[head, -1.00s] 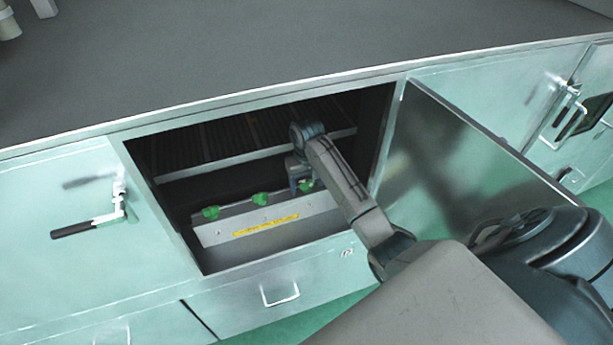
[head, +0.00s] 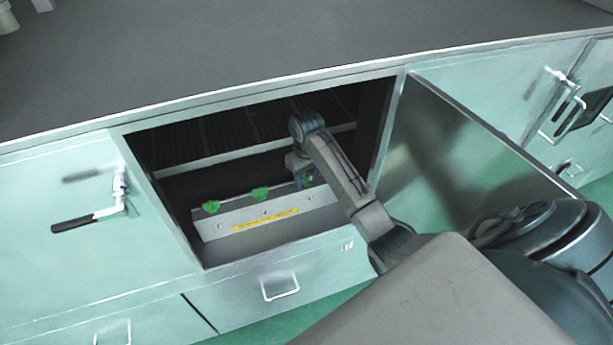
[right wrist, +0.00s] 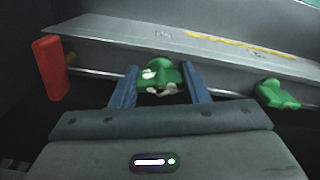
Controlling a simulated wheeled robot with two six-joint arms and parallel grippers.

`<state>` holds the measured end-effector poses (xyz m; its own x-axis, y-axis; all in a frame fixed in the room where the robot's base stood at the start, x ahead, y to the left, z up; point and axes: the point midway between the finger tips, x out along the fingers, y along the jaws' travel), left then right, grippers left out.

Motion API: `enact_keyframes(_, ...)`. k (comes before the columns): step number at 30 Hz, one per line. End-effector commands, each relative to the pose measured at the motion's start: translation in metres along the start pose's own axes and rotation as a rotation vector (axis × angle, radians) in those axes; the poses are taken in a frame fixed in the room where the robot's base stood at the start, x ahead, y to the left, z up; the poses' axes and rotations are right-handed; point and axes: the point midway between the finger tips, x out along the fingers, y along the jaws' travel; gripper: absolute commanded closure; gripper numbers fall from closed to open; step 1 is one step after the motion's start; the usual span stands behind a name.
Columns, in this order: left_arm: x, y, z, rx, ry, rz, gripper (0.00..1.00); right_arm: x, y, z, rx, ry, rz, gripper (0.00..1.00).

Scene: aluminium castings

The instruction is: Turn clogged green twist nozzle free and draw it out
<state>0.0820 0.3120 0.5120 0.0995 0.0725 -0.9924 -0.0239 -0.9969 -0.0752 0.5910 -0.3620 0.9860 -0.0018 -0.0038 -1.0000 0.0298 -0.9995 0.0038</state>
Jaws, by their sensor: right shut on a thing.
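Green twist nozzles sit in a row on a metal bar inside the open cabinet: a left one (head: 211,207), a middle one (head: 260,194) and a right one (head: 309,181). In the right wrist view the right nozzle (right wrist: 160,76) has whitish crusts on it and sits between the blue fingers of my right gripper (right wrist: 160,88), which is shut on it. A clean green nozzle (right wrist: 277,94) shows to the right there. In the head view my right gripper (head: 305,183) reaches into the cabinet and partly hides the held nozzle. My left gripper is not in view.
The cabinet door (head: 460,150) stands open at the right, beside my right arm. A slatted rack (head: 220,140) lies above the bar. A yellow label strip (head: 265,219) runs along the bar's panel. A red handle (right wrist: 50,69) is left of the gripper in the wrist view.

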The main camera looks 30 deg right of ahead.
Motion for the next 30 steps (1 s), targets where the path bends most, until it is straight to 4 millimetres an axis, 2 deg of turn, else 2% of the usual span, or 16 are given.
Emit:
enact_keyframes(1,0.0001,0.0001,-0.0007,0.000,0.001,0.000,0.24,-0.0002,-0.0008,0.0001,-0.290,0.002,-0.002,0.81)
enact_keyframes(15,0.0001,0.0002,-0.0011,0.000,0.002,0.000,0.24,-0.0005,-0.0019,0.0000,-0.323,0.004,-0.006,0.81)
enact_keyframes(25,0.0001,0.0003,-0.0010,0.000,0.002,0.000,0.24,-0.0007,-0.0023,-0.0002,-0.720,0.006,-0.007,0.81)
enact_keyframes(30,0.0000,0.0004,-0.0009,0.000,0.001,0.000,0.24,-0.0008,-0.0024,-0.0003,-0.846,0.007,-0.006,0.81)
